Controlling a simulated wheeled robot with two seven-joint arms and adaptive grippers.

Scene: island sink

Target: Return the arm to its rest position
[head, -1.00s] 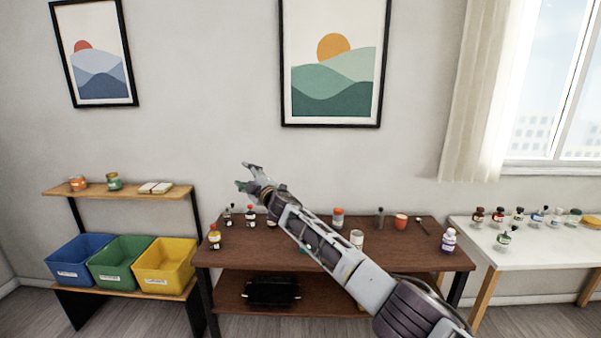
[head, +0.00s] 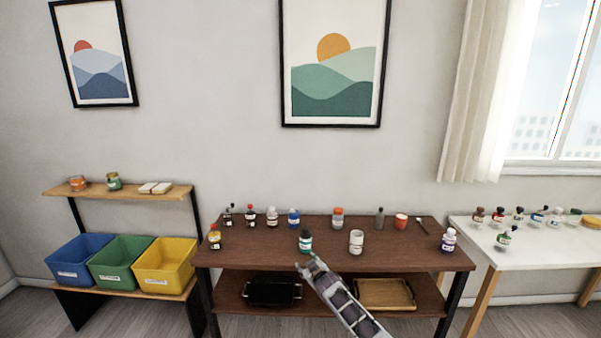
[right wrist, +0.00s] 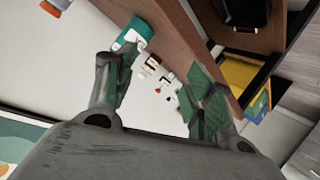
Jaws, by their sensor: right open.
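My right gripper (right wrist: 162,72) is open and empty in the right wrist view, its green-padded fingers spread. My left gripper is not in view.
Several bottles, a white jar (head: 356,242) and a red cup (head: 401,221) stand on the table. A black tray (head: 271,292) and a wooden tray (head: 386,294) lie on the lower shelf. Bins, including a yellow one (head: 165,262), stand left; a white table (head: 540,257) stands right.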

